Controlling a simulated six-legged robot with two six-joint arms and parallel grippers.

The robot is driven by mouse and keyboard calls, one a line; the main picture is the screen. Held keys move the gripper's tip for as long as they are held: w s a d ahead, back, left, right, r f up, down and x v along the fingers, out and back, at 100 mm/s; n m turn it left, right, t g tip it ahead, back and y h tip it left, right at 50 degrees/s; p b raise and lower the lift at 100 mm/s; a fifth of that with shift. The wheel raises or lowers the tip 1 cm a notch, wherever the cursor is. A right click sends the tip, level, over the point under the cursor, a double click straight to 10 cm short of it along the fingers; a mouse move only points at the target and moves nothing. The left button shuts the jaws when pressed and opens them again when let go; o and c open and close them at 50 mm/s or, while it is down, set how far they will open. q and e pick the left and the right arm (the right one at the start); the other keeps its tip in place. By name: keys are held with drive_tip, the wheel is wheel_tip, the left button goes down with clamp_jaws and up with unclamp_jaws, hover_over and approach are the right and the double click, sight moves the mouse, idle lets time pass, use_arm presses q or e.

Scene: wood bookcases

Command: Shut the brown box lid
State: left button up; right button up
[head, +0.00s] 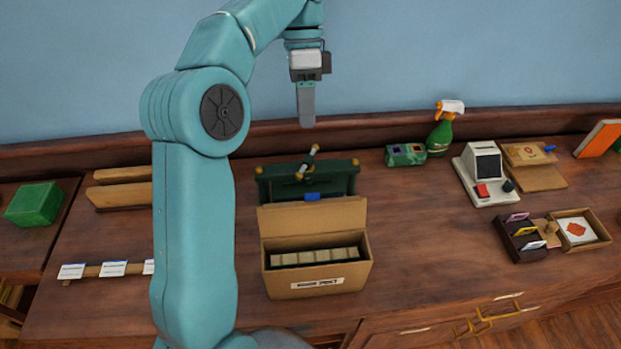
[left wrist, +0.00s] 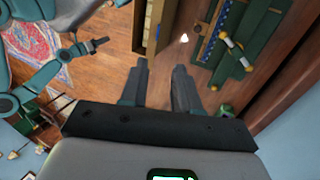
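The brown box (head: 318,284) stands on the wooden counter with a label on its front and a row of pale blocks inside. Its lid (head: 312,218) is open and stands up at the back edge. My left gripper (head: 306,122) is raised behind and above the box, apart from the lid. In the left wrist view its two fingers (left wrist: 159,88) are spread with nothing between them, and part of the box (left wrist: 138,38) shows at the top. My right gripper (left wrist: 97,44) appears small at the left of that view, too small to tell its state.
A dark green rack (head: 265,187) stands right behind the lid. A spray bottle (head: 440,136), a white card machine (head: 478,172) and a dark card holder (head: 518,243) are to the right. The counter just right of the box is clear.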

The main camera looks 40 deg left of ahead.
use_arm(q)
drive_tip(key=b, duration=0.2)
approach(312, 194)
drive_tip(key=x, duration=0.7)
drive_tip(key=shift+d+f, duration=0.1)
drive_tip(key=shift+s+f, duration=0.2)
drive_tip(key=shift+f, duration=0.2)
drive_tip(key=shift+w+f, duration=0.1)
drive_tip(key=shift+w, duration=0.1)
drive_tip(key=shift+s, duration=0.15)
clamp_jaws()
idle(0.3)
